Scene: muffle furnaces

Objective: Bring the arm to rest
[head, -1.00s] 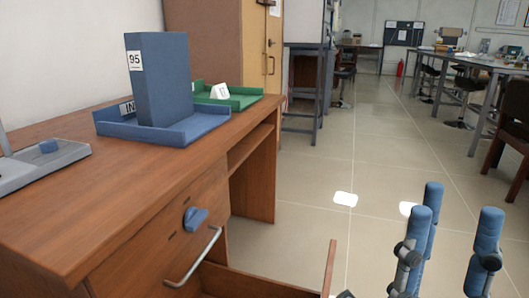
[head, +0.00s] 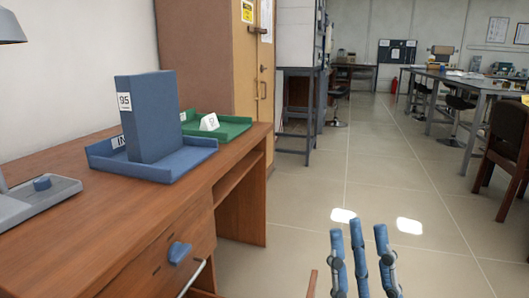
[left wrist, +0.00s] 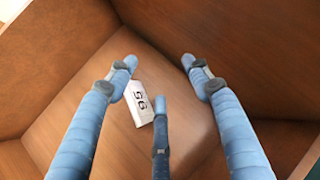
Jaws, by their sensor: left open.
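My right gripper (head: 358,228) is at the bottom of the head view, over the floor to the right of the desk (head: 95,225). Its three blue fingers point upward, straight and apart, with nothing between them. My left gripper (left wrist: 160,70) shows in the left wrist view. Its fingers are spread and empty. They point into a brown wooden box-like space, which looks like a drawer (left wrist: 75,90). A white card (left wrist: 139,104) with a two-digit number lies there beyond the fingers; I cannot tell whether they touch it. The left gripper is not seen in the head view.
On the desk stand a blue binder (head: 147,110) in a blue tray (head: 190,158), a green tray (head: 230,130) and a grey device (head: 35,200). A metal stand (head: 300,110) is behind. The floor (head: 370,170) ahead is clear.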

